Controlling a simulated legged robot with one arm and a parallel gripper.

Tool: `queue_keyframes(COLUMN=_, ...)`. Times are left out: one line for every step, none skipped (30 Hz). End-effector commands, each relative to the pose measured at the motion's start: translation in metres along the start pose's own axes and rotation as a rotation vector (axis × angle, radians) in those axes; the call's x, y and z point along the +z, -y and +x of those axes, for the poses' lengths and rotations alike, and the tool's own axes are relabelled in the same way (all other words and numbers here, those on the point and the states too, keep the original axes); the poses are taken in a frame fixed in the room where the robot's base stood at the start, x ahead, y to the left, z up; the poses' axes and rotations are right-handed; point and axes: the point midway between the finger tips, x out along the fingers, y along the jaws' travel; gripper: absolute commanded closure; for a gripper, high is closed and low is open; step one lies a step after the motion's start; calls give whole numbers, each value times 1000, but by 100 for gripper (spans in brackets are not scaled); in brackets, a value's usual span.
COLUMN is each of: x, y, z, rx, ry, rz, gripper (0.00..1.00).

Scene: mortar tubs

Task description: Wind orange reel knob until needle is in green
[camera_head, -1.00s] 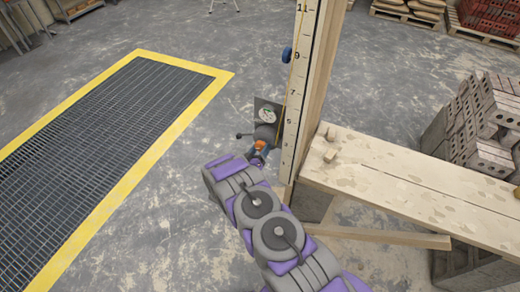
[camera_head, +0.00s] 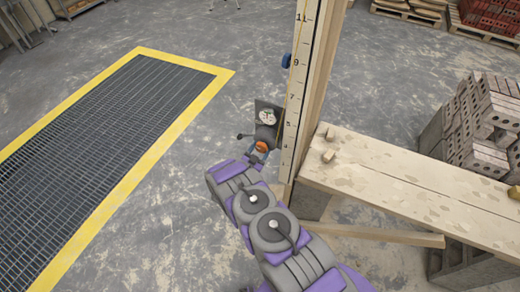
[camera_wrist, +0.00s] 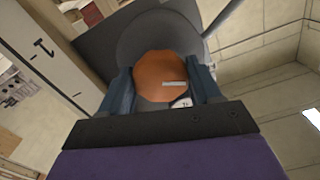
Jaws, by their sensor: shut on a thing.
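The orange reel knob (camera_wrist: 160,75) fills the middle of the wrist view, with a pale mark on its face. My gripper (camera_wrist: 162,90) is shut on it, one blue finger on each side. In the head view the knob (camera_head: 262,146) shows as a small orange spot at the end of my arm, on the grey reel (camera_head: 265,131). The round white dial (camera_head: 267,117) sits on a dark plate just above. Its needle and green zone are too small to read with certainty. In the wrist view the dial is mostly hidden behind the knob and gripper.
The tall numbered wooden post (camera_head: 296,100) stands right beside the reel. A plank bench (camera_head: 400,185) on blocks lies to the right, with a brick stack (camera_head: 480,125) behind. A yellow-edged floor grate (camera_head: 110,130) is at left, with bare floor between.

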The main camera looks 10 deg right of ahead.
Motion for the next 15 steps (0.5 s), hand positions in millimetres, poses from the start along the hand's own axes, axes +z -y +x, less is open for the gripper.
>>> queue_keyframes(x=1, y=2, z=-1, rx=-5, ry=5, rz=19, gripper=67)
queue_keyframes(x=1, y=2, z=-1, rx=-5, ry=5, rz=31, gripper=67)
queue_keyframes(x=1, y=2, z=-1, rx=-5, ry=5, rz=44, gripper=67)
queue_keyframes(x=2, y=1, z=-2, rx=-5, ry=6, rz=52, gripper=67)
queue_keyframes(x=2, y=1, z=-2, rx=-5, ry=6, rz=60, gripper=67)
queue_keyframes(x=2, y=1, z=-2, rx=-5, ry=6, rz=70, gripper=68)
queue_keyframes(x=2, y=1, z=-2, rx=-5, ry=6, rz=75, gripper=68)
queue_keyframes(x=2, y=1, z=-2, rx=-4, ry=6, rz=80, gripper=68)
queue_keyframes(x=2, y=1, z=-2, rx=-4, ry=6, rz=85, gripper=68)
queue_keyframes(x=2, y=1, z=-2, rx=-4, ry=6, rz=88, gripper=68)
queue_keyframes(x=2, y=1, z=-2, rx=-4, ry=6, rz=91, gripper=68)
queue_keyframes(x=2, y=1, z=-2, rx=-4, ry=6, rz=93, gripper=68)
queue_keyframes(x=3, y=1, z=-2, rx=-4, ry=7, rz=94, gripper=68)
queue_keyframes(x=3, y=1, z=-2, rx=-4, ry=6, rz=95, gripper=68)
queue_keyframes(x=3, y=1, z=-2, rx=-4, ry=6, rz=96, gripper=68)
